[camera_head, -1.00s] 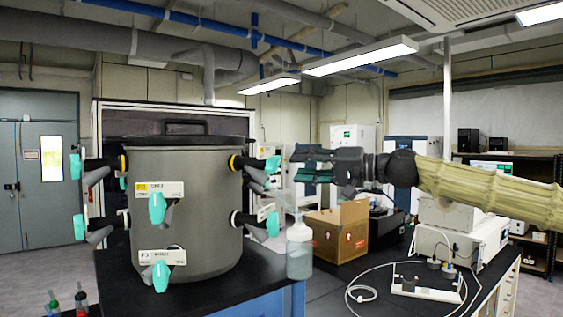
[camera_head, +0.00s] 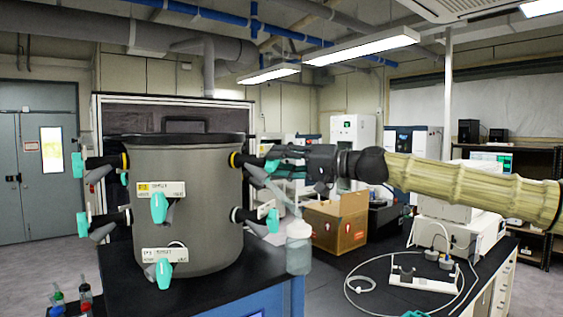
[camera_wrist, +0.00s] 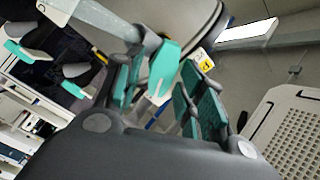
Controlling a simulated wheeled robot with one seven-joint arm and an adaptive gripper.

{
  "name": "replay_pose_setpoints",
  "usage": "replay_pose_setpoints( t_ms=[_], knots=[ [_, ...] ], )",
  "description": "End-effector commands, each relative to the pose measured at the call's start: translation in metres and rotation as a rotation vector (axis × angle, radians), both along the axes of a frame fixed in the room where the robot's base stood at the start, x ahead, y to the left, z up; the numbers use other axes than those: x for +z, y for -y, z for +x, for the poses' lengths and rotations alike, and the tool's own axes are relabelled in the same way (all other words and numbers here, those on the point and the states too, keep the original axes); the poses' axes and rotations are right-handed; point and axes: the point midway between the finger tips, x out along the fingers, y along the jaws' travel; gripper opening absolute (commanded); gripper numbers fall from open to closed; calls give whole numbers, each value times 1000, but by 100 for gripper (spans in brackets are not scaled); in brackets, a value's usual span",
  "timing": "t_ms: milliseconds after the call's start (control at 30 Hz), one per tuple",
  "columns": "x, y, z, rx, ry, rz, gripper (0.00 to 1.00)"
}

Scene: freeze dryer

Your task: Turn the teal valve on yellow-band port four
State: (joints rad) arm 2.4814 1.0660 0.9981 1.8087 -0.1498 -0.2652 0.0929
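The grey drum (camera_head: 195,215) carries several ports with teal valves. The upper right port has a yellow band (camera_head: 233,160) and a teal valve (camera_head: 271,166). My gripper (camera_head: 280,154) is at this valve from the right. In the wrist view, my gripper (camera_wrist: 176,62) is open, its teal-padded fingers on either side of a teal valve handle (camera_wrist: 163,68). I cannot tell whether either finger touches it. A yellow label (camera_wrist: 207,64) shows beside the right finger. Another yellow band (camera_head: 124,160) is on the upper left port. The port numbers are too small to read surely.
A lower right teal valve (camera_head: 272,220) sits below my gripper. A cardboard box (camera_head: 338,224) is behind.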

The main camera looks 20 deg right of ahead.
Motion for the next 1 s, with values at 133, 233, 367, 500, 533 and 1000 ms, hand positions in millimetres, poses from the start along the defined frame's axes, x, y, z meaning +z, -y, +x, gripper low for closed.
replay_pose_setpoints(
  t_ms=[133, 233, 367, 500, 533, 1000],
  knots=[
    [0, 0, 0, 0, 0, 0, 32],
    [0, 0, 0, 0, 0, 0, 14],
    [0, 0, 0, 0, 0, 0, 0],
    [-1, 0, 0, 0, 2, -1, 0],
    [-1, 0, 0, 0, 3, -3, 0],
    [-6, 0, 0, -1, 134, -112, 0]
  ],
)
